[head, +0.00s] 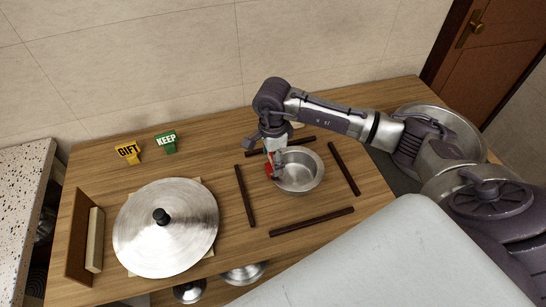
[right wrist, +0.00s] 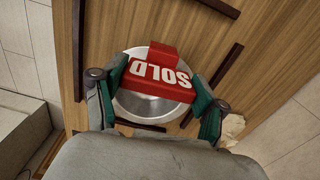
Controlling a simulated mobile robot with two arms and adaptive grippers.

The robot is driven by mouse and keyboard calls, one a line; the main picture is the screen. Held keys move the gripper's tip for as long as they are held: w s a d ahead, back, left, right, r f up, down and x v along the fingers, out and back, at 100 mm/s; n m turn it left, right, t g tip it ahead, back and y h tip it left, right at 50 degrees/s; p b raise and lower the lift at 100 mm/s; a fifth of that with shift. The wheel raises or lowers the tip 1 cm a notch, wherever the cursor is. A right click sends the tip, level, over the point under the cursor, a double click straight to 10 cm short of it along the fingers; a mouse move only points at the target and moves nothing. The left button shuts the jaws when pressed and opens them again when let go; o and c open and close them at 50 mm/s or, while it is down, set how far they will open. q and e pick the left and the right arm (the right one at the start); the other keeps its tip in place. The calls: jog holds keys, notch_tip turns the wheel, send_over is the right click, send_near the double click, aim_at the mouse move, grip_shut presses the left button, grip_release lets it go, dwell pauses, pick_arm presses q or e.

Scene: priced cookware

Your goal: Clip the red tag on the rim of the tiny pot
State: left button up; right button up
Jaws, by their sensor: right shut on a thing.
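The red tag (head: 269,170), lettered SOLD, is in my right gripper (head: 274,158) at the left side of the tiny pot (head: 304,178). The tiny pot is a shallow, shiny metal vessel standing on the wooden table. In the right wrist view the red tag (right wrist: 156,79) lies between the two green-padded fingers of my right gripper (right wrist: 159,82), in front of the tiny pot (right wrist: 145,107), covering part of it. I cannot tell whether the tag touches the rim. My left gripper is not in view.
Several dark strips (head: 245,196) frame the pot on the wooden table (head: 240,250). A large round lid (head: 190,215) with a black knob lies at the left. A yellow GIFT tag (head: 128,152) and a green KEEP tag (head: 166,142) stand behind it. A large metal pot (head: 462,125) is at the right.

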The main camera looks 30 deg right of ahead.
jog(key=shift+f+b, duration=0.85)
jog(key=shift+f, duration=0.25)
jog(key=shift+f+b, duration=0.15)
jog(key=shift+b, duration=0.25)
dwell(0.7)
jog(key=shift+f+b, duration=0.65)
jog(key=o, duration=1.1)
jog(key=shift+c, duration=0.2)
